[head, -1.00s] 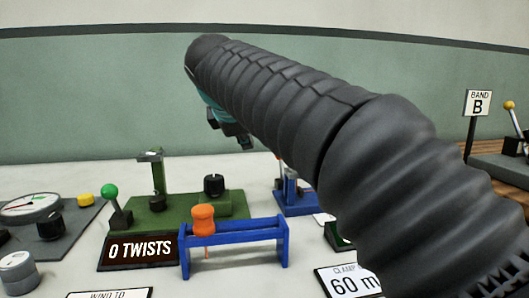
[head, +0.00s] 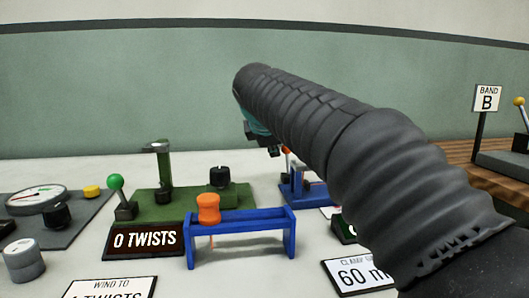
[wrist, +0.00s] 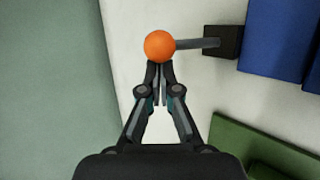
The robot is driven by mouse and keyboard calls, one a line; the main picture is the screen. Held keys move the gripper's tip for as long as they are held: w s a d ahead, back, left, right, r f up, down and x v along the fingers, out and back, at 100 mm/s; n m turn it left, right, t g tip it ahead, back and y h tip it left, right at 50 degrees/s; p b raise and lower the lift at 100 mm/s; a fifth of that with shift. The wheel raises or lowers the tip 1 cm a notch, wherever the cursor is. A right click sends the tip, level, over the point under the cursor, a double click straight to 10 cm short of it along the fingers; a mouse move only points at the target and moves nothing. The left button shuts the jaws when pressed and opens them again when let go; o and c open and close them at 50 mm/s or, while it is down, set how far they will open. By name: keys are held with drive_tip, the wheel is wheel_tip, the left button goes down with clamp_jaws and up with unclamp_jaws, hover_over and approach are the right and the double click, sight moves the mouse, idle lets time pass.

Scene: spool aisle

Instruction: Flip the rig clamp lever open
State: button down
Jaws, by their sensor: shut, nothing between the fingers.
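A lever with an orange ball (wrist: 160,45) on a grey rod shows in the wrist view. The rod lies across the picture to a black block beside a blue body. In the head view this blue unit (head: 298,188) stands behind the blue stand, its lever top partly hidden by my arm. My gripper (wrist: 160,70) is shut and empty, its fingertips just below the ball in the picture; whether they touch it I cannot tell. In the head view my gripper (head: 273,150) is mostly hidden behind my arm. Another lever, with a green ball (head: 114,181), stands tilted beside the green rig (head: 185,203).
A blue stand (head: 240,222) holding an orange-handled tool (head: 208,208) is in front. A "0 TWISTS" sign (head: 145,241), a dial panel (head: 45,225) and a "60 m" card (head: 358,275) lie around. A Band B sign (head: 487,98) stands right.

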drive_tip(key=shift+s+d+r+t+b, duration=0.15)
drive_tip(key=shift+s+t+b, duration=0.3)
drive_tip(key=shift+t+b, duration=0.35)
idle(0.5)
drive_tip(key=shift+s+d+r+b, duration=0.1)
drive_tip(key=shift+s+b, duration=0.3)
drive_tip(key=shift+b, duration=0.1)
drive_tip(key=shift+s+d+b, duration=0.1)
drive_tip(key=shift+s+b, duration=0.25)
drive_tip(key=shift+s, duration=0.1)
drive_tip(key=shift+s+d+m+t+b, duration=0.1)
drive_tip(key=shift+s+m+t+b, duration=0.25)
drive_tip(key=shift+t, duration=0.35)
drive_tip(key=shift+s+d+f+b, duration=0.1)
drive_tip(key=shift+s+f+b, duration=0.1)
drive_tip(key=shift+s, duration=0.3)
drive_tip(key=shift+s+d+f+b, duration=0.1)
drive_tip(key=shift+s+f+b, duration=0.1)
drive_tip(key=shift+s, duration=0.3)
idle(2.0)
drive_tip(key=shift+w, duration=0.1)
drive_tip(key=shift+w+a+f, duration=0.2)
drive_tip(key=shift+w+f, duration=0.05)
drive_tip(key=shift+w, duration=0.4)
drive_tip(key=v, duration=1.2)
